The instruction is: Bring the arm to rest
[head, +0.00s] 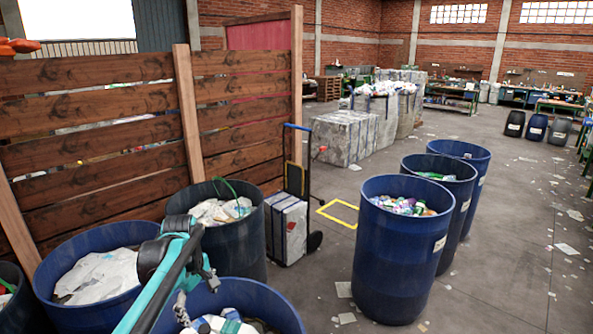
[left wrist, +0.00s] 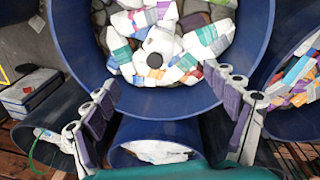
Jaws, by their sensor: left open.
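My left arm (head: 170,270) is teal and black and comes in at the bottom left of the head view. My left gripper (left wrist: 162,88) is open and empty in the left wrist view, its two fingers spread wide apart. It is over a blue barrel (left wrist: 85,50) filled with white, teal and multicoloured bottles and cartons. That barrel shows in the head view at the bottom (head: 285,305), partly cut off. In the head view the gripper is small and mostly hidden by the arm. My right gripper is in neither view.
Blue barrels (head: 75,315) and a dark barrel (head: 240,255) stand close around the arm. Another barrel row (head: 395,260) stands to the right. A hand truck (head: 290,210) with a load stands by the wooden fence (head: 90,150). The floor at right is open, with scattered scraps.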

